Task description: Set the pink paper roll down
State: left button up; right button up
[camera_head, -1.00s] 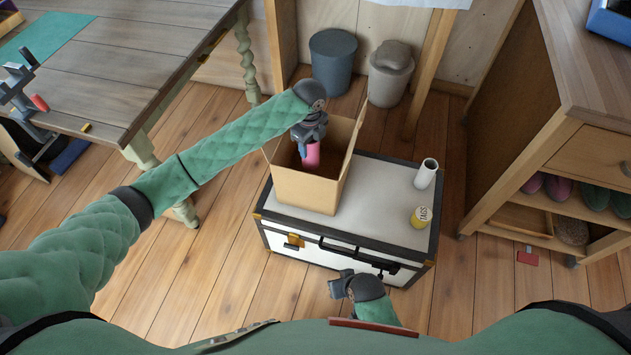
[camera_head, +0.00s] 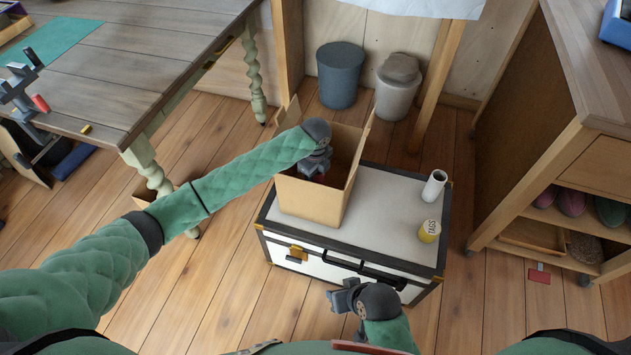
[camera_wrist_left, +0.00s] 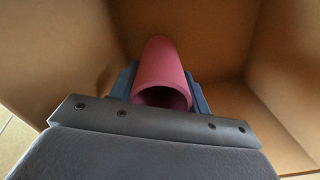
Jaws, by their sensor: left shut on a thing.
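The pink paper roll (camera_wrist_left: 163,75) shows in the left wrist view, held between the blue fingers of my left gripper (camera_wrist_left: 163,88). It is inside the open cardboard box (camera_head: 312,201), with the box walls around it. Whether its far end touches the box floor I cannot tell. In the head view my left gripper (camera_head: 316,163) reaches down into the box and the roll is hidden. My right gripper (camera_head: 342,297) hangs in front of the white case; its finger opening is not clear.
The box stands on a white case (camera_head: 385,215) with dark edges. A white roll (camera_head: 434,186) and a yellow labelled can (camera_head: 429,231) stand at its right. Two bins (camera_head: 340,75) are behind. A wooden table (camera_head: 110,80) is left, a cabinet (camera_head: 520,130) right.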

pick_arm(q)
jog(key=shift+f, duration=1.75)
pick_arm(e)
jog(key=shift+s+r, duration=0.1)
jog(key=shift+r, duration=0.35)
pick_arm(q)
jog(key=shift+f, duration=0.1)
jog(key=o, duration=1.2)
notch_tip(320, 180, up, 11)
jog(key=shift+r, duration=0.6)
pick_arm(e)
jog(key=shift+w+f, duration=0.25)
jog(key=shift+f, duration=0.9)
